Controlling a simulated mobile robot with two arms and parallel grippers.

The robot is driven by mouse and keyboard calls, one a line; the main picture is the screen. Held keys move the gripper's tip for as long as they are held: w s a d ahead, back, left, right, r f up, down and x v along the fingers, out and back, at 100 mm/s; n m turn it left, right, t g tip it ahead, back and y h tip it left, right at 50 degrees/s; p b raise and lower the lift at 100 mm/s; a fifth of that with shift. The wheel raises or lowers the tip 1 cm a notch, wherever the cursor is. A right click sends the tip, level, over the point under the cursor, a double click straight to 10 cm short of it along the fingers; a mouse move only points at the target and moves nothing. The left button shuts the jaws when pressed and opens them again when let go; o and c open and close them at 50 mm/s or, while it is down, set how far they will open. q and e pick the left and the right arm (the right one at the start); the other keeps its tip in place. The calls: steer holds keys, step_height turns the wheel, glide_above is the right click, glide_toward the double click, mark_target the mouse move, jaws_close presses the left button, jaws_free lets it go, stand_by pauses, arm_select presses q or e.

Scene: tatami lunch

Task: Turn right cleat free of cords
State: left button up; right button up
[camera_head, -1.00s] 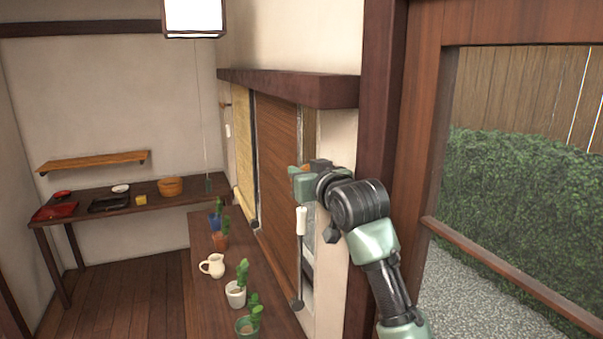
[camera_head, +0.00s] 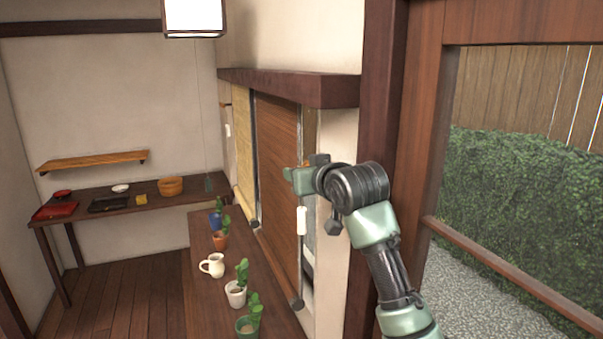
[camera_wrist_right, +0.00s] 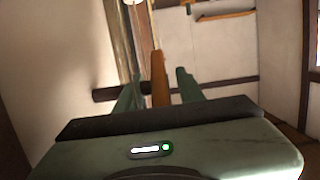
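The right cleat (camera_wrist_right: 160,82) is an orange-brown bar standing between the two fingers of my right gripper (camera_wrist_right: 158,90) in the right wrist view. A narrow gap shows beside it, so the fingers look open around it. In the head view, my right gripper (camera_head: 297,180) is at the wall by the right end of the blinds, and a bit of the cleat (camera_head: 305,164) shows above it. Pale cords (camera_wrist_right: 143,35) run beyond the cleat in the wrist view. Whether they touch it is unclear. A white cord pull (camera_head: 301,221) hangs below the gripper. My left gripper is out of view.
A brown blind (camera_head: 275,150) and a tan blind (camera_head: 242,140) cover the window under a dark wooden ledge (camera_head: 290,86). Below stands a long counter (camera_head: 205,290) with potted plants and a cream jug (camera_head: 212,265). A post (camera_head: 375,100) rises to the right.

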steer(key=shift+s+d+r+b, duration=0.1)
steer(key=shift+s+b, duration=0.2)
steer(key=b+v, duration=0.3)
steer(key=v, duration=0.4)
